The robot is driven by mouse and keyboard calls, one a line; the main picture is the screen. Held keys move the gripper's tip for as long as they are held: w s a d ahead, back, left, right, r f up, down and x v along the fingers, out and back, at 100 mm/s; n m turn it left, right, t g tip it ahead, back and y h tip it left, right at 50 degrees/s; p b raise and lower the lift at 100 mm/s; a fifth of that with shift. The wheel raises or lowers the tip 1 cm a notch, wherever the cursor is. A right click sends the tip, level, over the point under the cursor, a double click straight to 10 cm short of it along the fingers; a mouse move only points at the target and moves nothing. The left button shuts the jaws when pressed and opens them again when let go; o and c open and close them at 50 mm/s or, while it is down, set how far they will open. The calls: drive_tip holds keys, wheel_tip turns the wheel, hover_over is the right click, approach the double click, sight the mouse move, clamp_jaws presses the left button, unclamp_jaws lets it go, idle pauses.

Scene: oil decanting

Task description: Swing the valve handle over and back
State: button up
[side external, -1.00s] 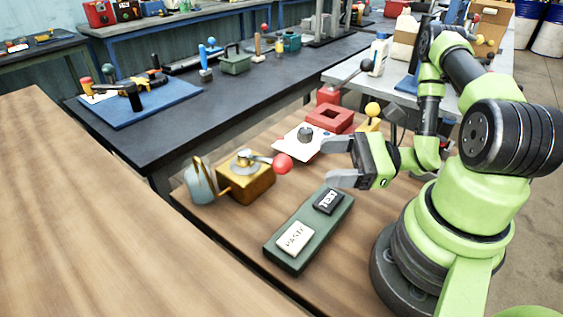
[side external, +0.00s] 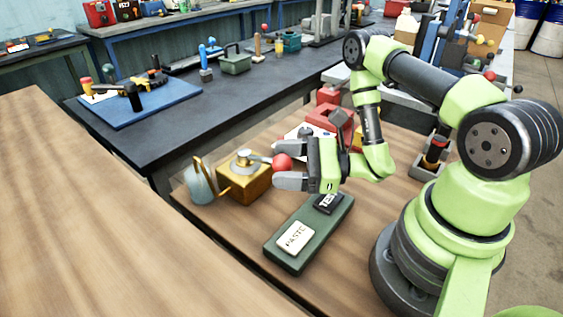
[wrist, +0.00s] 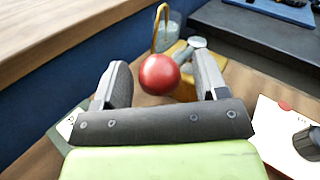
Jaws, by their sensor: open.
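The valve is a brass block (side external: 247,187) with a grey lever handle (side external: 250,160) on top. The handle ends in a red ball knob (side external: 282,162) on its right. In the wrist view the knob (wrist: 160,74) shows between the two grey fingers, with a visible gap on each side. My gripper (side external: 290,171) is open at the knob, with its fingers pointing left towards the valve. The palm side of the knob is clear in the wrist view. Part of the handle is hidden behind the knob there.
A pale blue-grey jug (side external: 197,187) stands left of the valve, by a curved brass spout. A green plate (side external: 283,243) with two labelled tiles lies in front of my gripper. A white card with a dial (wrist: 304,142) and a red block (side external: 326,118) are behind it.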

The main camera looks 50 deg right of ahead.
drive_tip(key=shift+w+a, duration=0.25)
drive_tip(key=shift+w, duration=0.05)
